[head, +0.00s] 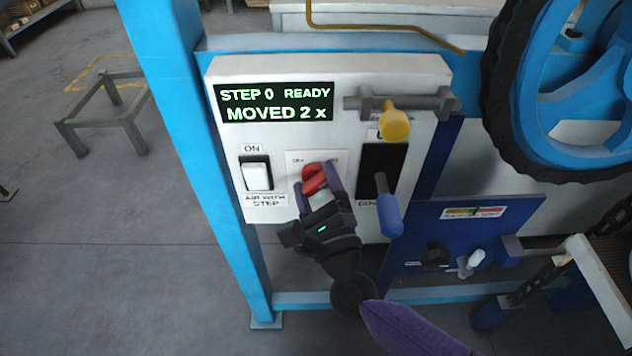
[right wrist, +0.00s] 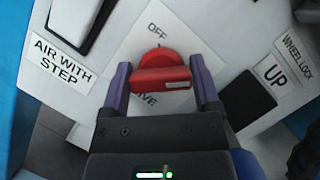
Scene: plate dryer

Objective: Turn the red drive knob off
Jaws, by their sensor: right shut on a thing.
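The red drive knob (head: 312,170) sits on the white control panel (head: 408,75), below the green-lettered display. It also shows in the right wrist view (right wrist: 158,57), with a raised red grip bar lying across it and a pale mark near the bar's right end. An "OFF" label is above the knob and a partly covered label ending in "IVE" is below. My right gripper (head: 316,179) is shut on the knob, its purple fingers at the two ends of the bar. My left gripper is not in view.
A white rocker switch (head: 257,176) marked "ON" is left of the knob. A yellow-handled lever (head: 395,125) and a blue-handled lever (head: 389,214) stand out close on the right. The display (head: 274,103) reads "STEP 0 READY, MOVED 2 x". A large wheel (head: 497,95) is farther right.

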